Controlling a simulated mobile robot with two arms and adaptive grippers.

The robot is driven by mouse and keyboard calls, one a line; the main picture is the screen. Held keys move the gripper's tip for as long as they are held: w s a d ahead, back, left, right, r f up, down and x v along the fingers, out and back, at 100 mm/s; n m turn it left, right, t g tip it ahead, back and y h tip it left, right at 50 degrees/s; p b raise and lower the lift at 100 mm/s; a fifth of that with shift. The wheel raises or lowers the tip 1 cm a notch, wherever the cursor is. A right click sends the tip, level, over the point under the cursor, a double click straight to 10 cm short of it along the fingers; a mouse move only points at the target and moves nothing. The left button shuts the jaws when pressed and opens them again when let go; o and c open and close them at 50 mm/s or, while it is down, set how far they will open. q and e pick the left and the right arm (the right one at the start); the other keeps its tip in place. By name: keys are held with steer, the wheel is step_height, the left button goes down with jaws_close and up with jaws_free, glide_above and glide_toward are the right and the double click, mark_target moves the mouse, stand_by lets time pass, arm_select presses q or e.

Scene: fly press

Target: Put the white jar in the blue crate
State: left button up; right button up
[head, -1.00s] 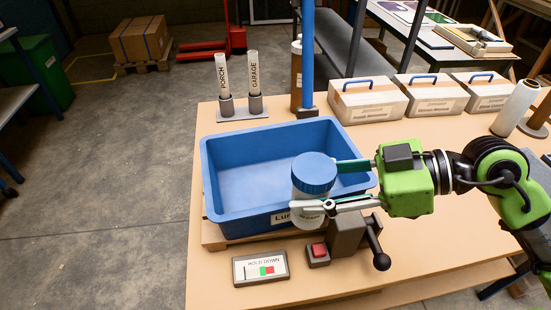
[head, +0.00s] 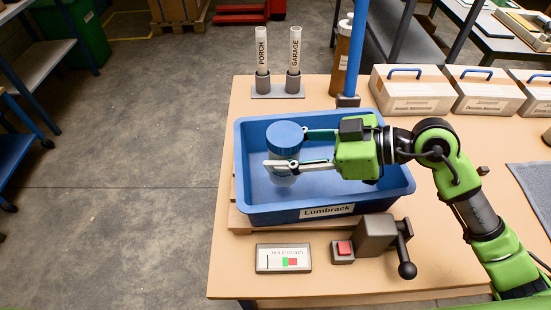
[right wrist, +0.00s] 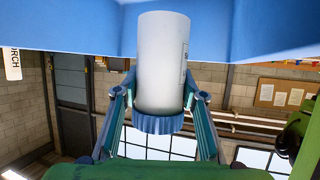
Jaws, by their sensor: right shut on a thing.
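The white jar (head: 283,160) has a blue ribbed lid and is upright in the head view. My right gripper (head: 287,148) is shut on it, one finger on each side near the lid. The jar shows over the inside of the blue crate (head: 268,216), left of its middle; its height above the crate floor is hard to tell. In the right wrist view the jar (right wrist: 162,60) shows lid down between the fingers, with the blue crate (right wrist: 70,25) behind its far end. My left gripper is not in view.
A lever block (head: 376,234) with a red button and a HOLD DOWN panel (head: 283,258) stand before the crate. Behind it are a blue post (head: 356,50), PORCH and GARAGE tubes (head: 278,88) and lidded boxes (head: 412,92). The crate's inside looks empty around the jar.

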steer(key=shift+w+a+f, duration=0.35)
steer(key=shift+f, duration=0.25)
steer(key=shift+w+a+f, duration=0.3)
steer(key=shift+w+f, duration=0.05)
steer(key=shift+f, duration=0.2)
steer(key=f, duration=0.3)
steer(key=shift+w+a+f, duration=0.15)
steer(key=shift+w+a, duration=0.1)
steer(key=shift+w, duration=0.05)
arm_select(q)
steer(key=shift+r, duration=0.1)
arm_select(e)
steer(key=shift+f, duration=0.25)
steer(key=shift+f, duration=0.1)
steer(key=o, duration=1.1)
steer(key=shift+f, duration=0.1)
